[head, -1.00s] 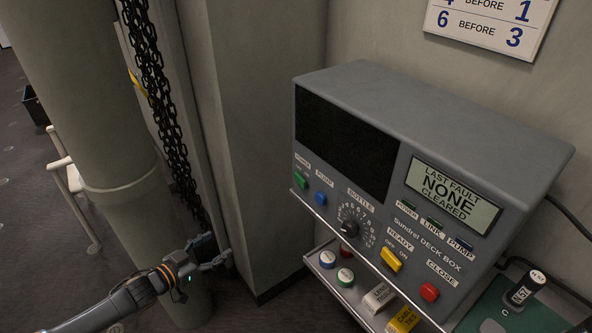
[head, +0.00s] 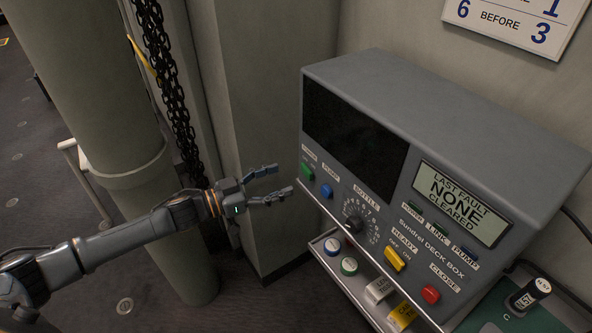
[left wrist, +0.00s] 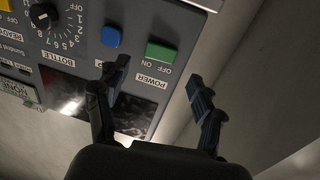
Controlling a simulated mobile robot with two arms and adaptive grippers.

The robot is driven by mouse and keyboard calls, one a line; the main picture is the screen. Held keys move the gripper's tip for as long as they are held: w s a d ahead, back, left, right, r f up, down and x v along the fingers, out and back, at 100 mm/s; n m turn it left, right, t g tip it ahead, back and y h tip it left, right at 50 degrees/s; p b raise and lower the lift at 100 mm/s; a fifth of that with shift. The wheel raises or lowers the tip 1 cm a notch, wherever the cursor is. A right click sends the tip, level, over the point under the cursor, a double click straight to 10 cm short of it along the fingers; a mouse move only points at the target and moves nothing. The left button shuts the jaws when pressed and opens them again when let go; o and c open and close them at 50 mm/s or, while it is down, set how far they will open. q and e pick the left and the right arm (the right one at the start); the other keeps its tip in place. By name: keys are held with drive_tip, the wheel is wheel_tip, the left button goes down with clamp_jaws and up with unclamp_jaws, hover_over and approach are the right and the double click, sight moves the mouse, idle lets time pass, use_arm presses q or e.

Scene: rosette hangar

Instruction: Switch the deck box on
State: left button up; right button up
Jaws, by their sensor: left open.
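The grey deck box (head: 460,120) stands at the right in the head view. Its small screen (head: 458,204) reads "LAST FAULT NONE CLEARED". The green power switch (head: 307,171) is at the box's left front edge, and it also shows in the left wrist view (left wrist: 161,53), with ON and OFF marked beside it. A blue pump switch (head: 326,190) is to its right in the head view. My left gripper (head: 285,180) is open and empty, its fingers pointing at the power switch from the left, apparently just short of it. My right gripper is not in view.
A bottle dial (head: 354,222), a yellow ready switch (head: 395,260) and a red close button (head: 430,294) are on the same panel. A tray with round caps (head: 332,247) is below. A column (head: 110,130) and hanging black chain (head: 165,90) stand at left.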

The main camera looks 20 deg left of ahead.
sight(305, 171)
use_arm(q)
drive_tip(key=p+x, duration=0.1)
drive_tip(key=x, duration=0.4)
drive_tip(key=shift+w+d, duration=0.1)
drive_tip(key=c, duration=1.2)
drive_tip(key=shift+o, duration=0.3)
drive_tip(key=shift+d+r+n+t+y+p, duration=0.2)
drive_tip(key=shift+n+t+y+p, duration=0.2)
drive_tip(key=shift+n+y+p, duration=0.15)
drive_tip(key=shift+s+d+f+n+t+y+p, duration=0.1)
drive_tip(key=shift+s+n+t+y+p, duration=0.2)
drive_tip(key=shift+t+y, duration=0.25)
drive_tip(key=shift+w+n, duration=0.1)
drive_tip(key=shift+n, duration=0.15)
